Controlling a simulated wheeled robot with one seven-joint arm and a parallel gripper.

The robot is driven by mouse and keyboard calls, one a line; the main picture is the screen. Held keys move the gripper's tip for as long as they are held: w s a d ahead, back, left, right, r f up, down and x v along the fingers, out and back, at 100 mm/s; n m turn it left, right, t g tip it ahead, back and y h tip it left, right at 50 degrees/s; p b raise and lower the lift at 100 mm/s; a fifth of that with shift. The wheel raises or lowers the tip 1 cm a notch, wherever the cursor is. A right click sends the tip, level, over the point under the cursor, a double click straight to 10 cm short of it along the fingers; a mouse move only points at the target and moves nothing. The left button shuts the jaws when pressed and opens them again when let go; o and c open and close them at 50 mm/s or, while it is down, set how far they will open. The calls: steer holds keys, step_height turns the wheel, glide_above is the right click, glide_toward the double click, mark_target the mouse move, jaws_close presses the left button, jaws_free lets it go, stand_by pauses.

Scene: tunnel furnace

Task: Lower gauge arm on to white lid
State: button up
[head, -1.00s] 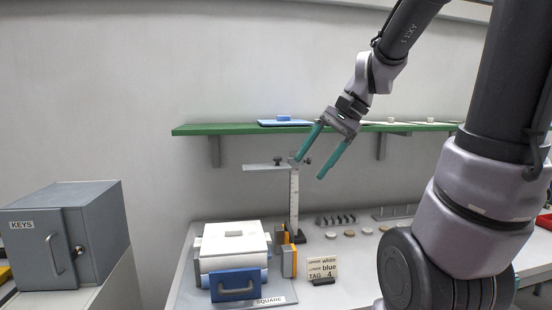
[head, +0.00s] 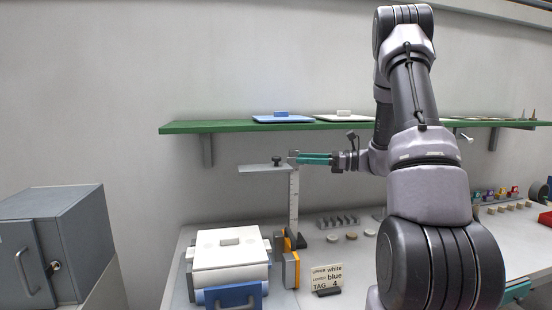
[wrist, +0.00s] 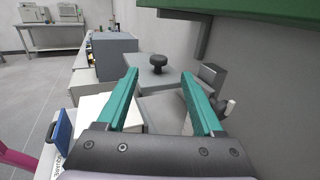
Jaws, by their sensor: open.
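The gauge arm (head: 258,168) is a flat grey plate held level, high on an upright ruler post (head: 294,210). A dark knob (head: 276,160) stands on top of it; the knob also shows in the wrist view (wrist: 158,60). The white lid (head: 230,245) lies on the box below, with a clear vertical gap under the arm. My gripper (head: 302,159) is level, at the arm's height, on the right by the post's top. In the wrist view my gripper (wrist: 160,80) is open and empty, with the knob ahead between its teal fingertips. Contact with the post cannot be told.
A green shelf (head: 230,127) with blue and white lids is just above my gripper. A blue handled front (head: 234,295), orange blocks (head: 290,268) and a tag card (head: 326,278) surround the white-lidded box. A grey key cabinet (head: 60,240) stands left.

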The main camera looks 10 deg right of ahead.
steer(key=x, duration=0.9)
steer(key=shift+a, duration=0.35)
jaws_close()
stand_by(0.9)
